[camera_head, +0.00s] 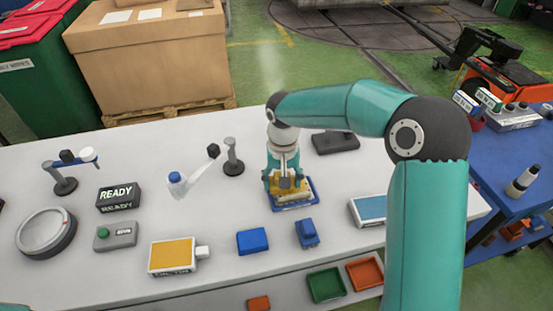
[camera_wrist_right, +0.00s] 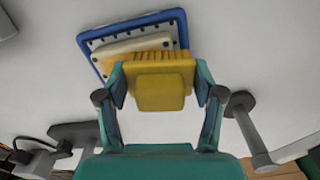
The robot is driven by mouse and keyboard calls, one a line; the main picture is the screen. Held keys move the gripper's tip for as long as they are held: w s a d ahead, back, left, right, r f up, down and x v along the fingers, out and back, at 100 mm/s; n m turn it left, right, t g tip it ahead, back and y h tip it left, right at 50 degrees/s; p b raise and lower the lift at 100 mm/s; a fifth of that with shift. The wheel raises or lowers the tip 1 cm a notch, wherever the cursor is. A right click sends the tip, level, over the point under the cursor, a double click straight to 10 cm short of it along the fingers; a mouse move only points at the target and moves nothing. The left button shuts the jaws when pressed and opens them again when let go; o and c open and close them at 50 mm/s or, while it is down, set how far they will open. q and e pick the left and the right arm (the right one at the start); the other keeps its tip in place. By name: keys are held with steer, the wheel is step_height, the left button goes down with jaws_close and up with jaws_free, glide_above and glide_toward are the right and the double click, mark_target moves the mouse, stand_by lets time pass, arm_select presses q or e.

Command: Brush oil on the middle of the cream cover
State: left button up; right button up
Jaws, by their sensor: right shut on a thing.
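My right gripper (camera_head: 286,184) is shut on a yellow brush (camera_wrist_right: 160,85), which sits between its fingers in the right wrist view. The brush's comb-like bristle edge faces the cream cover (camera_wrist_right: 130,45) and overlaps its near edge in that view. I cannot tell whether the bristles touch it. The cover lies inside a blue-rimmed tray (camera_wrist_right: 180,22) with dark dots along its border. In the head view the blue tray (camera_head: 312,184) is on the white table under the right gripper, which hides much of the cover. My left gripper is not in view.
On the white table (camera_head: 215,220) stand a small dark stand (camera_head: 233,160), a white bottle with a blue cap (camera_head: 177,185), a dark flat block (camera_head: 335,142), a blue box (camera_head: 252,241), a blue clamp-like piece (camera_head: 306,233) and a yellow-topped box (camera_head: 172,256). Open table lies left of the tray.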

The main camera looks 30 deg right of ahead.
mark_target(279, 173)
steer(key=shift+a, duration=0.45)
steer(key=shift+w+r+p, duration=0.2)
steer(key=shift+r+p, duration=0.5)
steer(key=shift+r, duration=0.5)
steer(key=shift+s+r+p, duration=0.2)
steer(key=shift+r+p, duration=0.3)
steer(key=shift+r, duration=0.25)
steer(key=shift+w+r+p, duration=0.1)
steer(key=shift+r+p, duration=0.5)
steer(key=shift+r, duration=0.1)
steer(key=shift+r+p, duration=0.95)
steer(key=shift+r, duration=0.4)
